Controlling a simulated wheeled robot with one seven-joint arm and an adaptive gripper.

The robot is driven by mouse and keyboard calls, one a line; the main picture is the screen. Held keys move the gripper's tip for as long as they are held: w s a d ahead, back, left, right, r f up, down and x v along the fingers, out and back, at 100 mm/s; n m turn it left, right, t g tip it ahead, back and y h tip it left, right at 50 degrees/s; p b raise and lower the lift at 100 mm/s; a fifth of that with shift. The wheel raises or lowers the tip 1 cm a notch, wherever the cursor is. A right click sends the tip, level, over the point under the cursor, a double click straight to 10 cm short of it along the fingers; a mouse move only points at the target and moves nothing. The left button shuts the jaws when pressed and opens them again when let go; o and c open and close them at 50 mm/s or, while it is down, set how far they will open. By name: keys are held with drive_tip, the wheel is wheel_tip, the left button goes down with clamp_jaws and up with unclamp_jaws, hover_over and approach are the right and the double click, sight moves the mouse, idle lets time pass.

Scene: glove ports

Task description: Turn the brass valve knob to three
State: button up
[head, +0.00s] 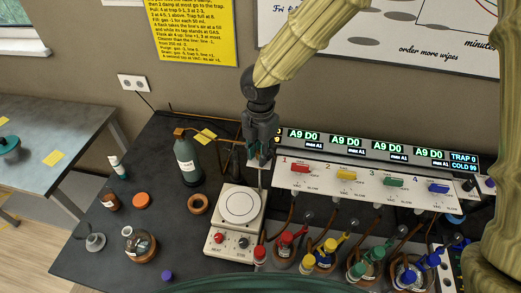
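My gripper (258,163) points down at the left end of the white manifold panel (370,188), above and behind the hotplate. Its fingertips are small and dark here, and I cannot tell whether they are open or closed on something. A brass-coloured pipe (222,141) runs from near the green bottle toward my gripper. I cannot make out the brass valve knob or its numbers; my gripper covers that spot. The panel carries red (300,168), yellow (346,174), green (393,181) and blue (438,188) handles, numbered 1 to 4.
A white hotplate (215,243) stands below my gripper. Flasks with coloured fittings (325,255) line the front right. Small jars and a flask (138,244) sit at left.

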drive_tip(key=shift+o, duration=1)
drive_tip(key=shift+r, duration=0.1)
drive_tip(key=shift+w, duration=0.1)
